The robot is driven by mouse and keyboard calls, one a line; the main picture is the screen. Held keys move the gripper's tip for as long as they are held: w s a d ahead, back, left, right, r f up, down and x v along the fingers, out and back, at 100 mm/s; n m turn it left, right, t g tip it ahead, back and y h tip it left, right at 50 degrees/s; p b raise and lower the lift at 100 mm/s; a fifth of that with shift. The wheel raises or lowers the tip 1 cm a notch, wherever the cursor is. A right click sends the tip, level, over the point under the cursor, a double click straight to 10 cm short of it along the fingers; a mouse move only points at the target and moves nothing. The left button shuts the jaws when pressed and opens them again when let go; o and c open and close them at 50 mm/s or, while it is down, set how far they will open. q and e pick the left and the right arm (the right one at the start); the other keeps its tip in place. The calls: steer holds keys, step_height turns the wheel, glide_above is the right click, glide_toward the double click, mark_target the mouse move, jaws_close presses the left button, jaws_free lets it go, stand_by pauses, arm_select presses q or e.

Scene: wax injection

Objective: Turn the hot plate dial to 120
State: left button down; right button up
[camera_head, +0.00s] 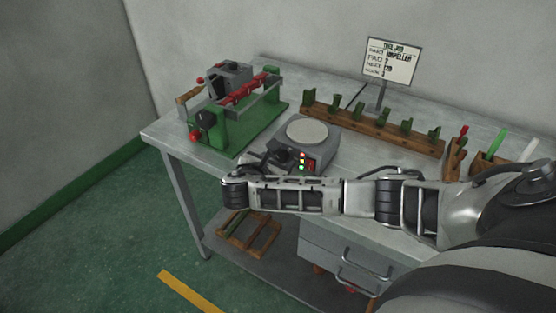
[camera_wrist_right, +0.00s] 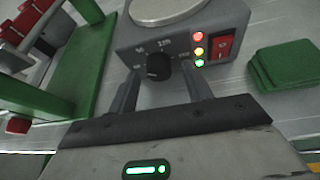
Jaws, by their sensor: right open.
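The hot plate (camera_head: 318,153) is a grey box with a round pale top, standing on the metal table. In the right wrist view its front panel (camera_wrist_right: 182,48) shows a black dial (camera_wrist_right: 158,67), printed numbers around it including 120 above, several lit lamps and a red switch (camera_wrist_right: 222,46). My right gripper (camera_wrist_right: 160,88) is open, with one finger on each side of the dial. I cannot tell whether the fingers touch it. In the head view my right gripper (camera_head: 285,158) is at the hot plate's front and partly hides the dial. My left gripper is not in view.
A green-based machine (camera_head: 232,130) with red parts stands left of the hot plate. A wooden rack (camera_head: 375,128) with green pieces lies behind it. A sign (camera_head: 391,61) stands at the back. Green blocks (camera_wrist_right: 285,66) lie right of the hot plate in the wrist view.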

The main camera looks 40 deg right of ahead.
steer(key=shift+d, duration=0.1)
steer(key=c, duration=1)
steer(key=m, duration=0.1)
steer(key=m+t, duration=0.1)
steer(key=shift+s+f+m+t+y, duration=0.1)
steer(key=shift+f+m+t+y, duration=0.05)
steer(key=shift+m+t+y, duration=0.15)
steer(key=shift+m+t, duration=0.8)
steer(key=shift+m, duration=0.3)
steer(key=o, duration=1)
